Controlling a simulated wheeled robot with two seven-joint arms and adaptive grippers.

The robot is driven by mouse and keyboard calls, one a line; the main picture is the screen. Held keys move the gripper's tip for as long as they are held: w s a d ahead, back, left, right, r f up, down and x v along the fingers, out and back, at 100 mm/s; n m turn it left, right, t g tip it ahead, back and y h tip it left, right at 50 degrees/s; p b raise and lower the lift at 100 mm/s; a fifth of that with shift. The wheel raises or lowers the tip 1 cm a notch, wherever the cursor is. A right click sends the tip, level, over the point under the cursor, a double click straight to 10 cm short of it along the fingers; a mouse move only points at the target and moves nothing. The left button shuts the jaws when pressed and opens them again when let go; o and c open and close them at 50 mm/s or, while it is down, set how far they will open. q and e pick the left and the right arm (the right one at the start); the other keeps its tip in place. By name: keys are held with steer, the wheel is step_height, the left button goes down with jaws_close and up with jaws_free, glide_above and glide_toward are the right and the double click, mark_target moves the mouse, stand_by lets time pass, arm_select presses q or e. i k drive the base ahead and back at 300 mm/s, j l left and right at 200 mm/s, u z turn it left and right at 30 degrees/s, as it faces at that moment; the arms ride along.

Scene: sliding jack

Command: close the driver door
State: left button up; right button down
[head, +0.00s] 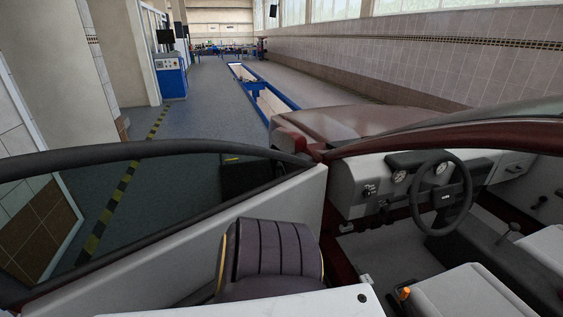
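The driver door (278,215) stands wide open on the left of the head view, swung out from the dark red car. Its pale inner panel and black-framed window face me. It meets the car body near the front of the door opening, close to the dashboard (365,185). The door's outer side is hidden. The steering wheel (442,192) and pale seats (470,295) show through the open doorway. Neither of my grippers is in view, so their distance from the door cannot be told.
The car's hood (350,122) lies ahead. A blue-edged floor pit (268,98) runs away beyond it. A blue cabinet (171,77) stands by the left wall. A yellow-black floor stripe (125,180) crosses the floor at left, partly seen through the door window.

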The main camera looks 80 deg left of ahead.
mark_target(174, 266)
steer(key=u, duration=3.5)
steer(key=i+j+z, duration=0.1)
steer(key=i+j, duration=0.65)
steer(key=j, duration=0.15)
